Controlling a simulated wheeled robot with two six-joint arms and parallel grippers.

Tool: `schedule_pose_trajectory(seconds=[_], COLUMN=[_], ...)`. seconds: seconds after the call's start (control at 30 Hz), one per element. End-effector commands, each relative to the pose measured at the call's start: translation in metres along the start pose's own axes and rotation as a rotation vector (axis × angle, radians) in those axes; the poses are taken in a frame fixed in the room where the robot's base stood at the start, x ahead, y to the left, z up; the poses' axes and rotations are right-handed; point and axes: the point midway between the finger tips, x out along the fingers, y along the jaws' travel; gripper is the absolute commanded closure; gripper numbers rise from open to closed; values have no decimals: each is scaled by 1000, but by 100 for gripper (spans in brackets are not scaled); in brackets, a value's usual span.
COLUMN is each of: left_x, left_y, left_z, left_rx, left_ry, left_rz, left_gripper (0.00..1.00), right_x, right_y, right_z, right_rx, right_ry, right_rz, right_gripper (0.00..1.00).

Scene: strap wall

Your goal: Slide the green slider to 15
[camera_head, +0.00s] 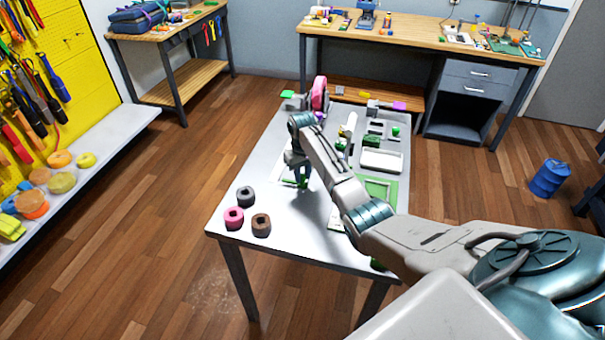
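My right arm reaches in from the lower right across the grey table (225,215). My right gripper (300,174) points down over the table's left half. A small green piece, likely the green slider (303,183), shows right at its fingertips. The fingers and the piece are too small to tell whether the gripper is shut on it. A pale panel (287,180) lies under and beside the gripper, partly hidden by it. No number marks can be read. My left gripper is out of view.
Pink (233,217), brown (261,225) and dark grey (245,196) ring-like blocks stand at the table's front left. A pink wheel-like part (319,94) stands at the back. White trays (382,160) and green pieces lie right of my arm. The front middle is clear.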

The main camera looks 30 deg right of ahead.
Motion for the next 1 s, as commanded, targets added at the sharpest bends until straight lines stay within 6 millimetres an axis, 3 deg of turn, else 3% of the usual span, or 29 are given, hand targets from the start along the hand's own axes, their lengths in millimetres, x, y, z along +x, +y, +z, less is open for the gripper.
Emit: schedule_pose_trajectory(seconds=[0.17, 0.6, 1.0], left_x=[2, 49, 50], left_y=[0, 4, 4], left_z=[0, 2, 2], left_rx=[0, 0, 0], left_ry=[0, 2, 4], left_rz=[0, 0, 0], left_gripper=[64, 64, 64], right_x=[1, 2, -1], right_y=[1, 43, 46], right_z=[-2, -44, -47], right_rx=[0, 2, 0], right_ry=[1, 4, 2], right_rz=[0, 0, 0], right_gripper=[100, 100, 100])
